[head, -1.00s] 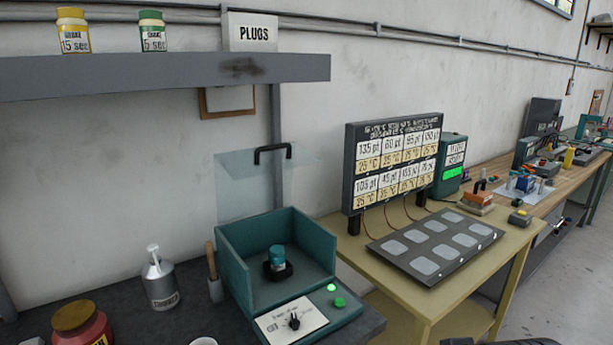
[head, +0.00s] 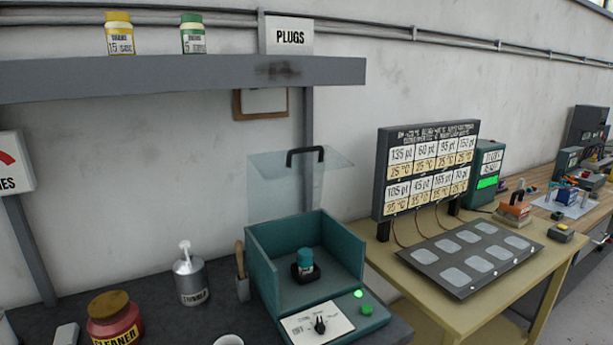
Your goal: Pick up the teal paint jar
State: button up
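The teal paint jar (head: 305,259) stands upright on a dark holder (head: 305,273) inside an open-fronted teal machine box (head: 277,298) on the dark workbench. Its lower part is partly hidden by the holder. A clear lid (head: 279,190) with a black handle (head: 305,152) stands raised above the back of the box. My gripper is not in view.
A grey thinner can (head: 189,277), a brush in a holder (head: 241,275) and a red cleaner jar (head: 115,320) stand left of the box. A grey shelf (head: 180,77) hangs above. A yellow table (head: 450,307) with a dark pad panel (head: 470,258) is right.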

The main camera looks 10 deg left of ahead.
aim_at(305, 258)
jog(key=i+j+z, duration=0.15)
jog(key=j, duration=0.25)
jog(key=i+j+z, duration=0.15)
jog(key=j, duration=0.25)
jog(key=j+z, duration=0.15)
jog(key=j, duration=0.3)
jog(key=i+j+z, duration=0.15)
jog(key=j, duration=0.3)
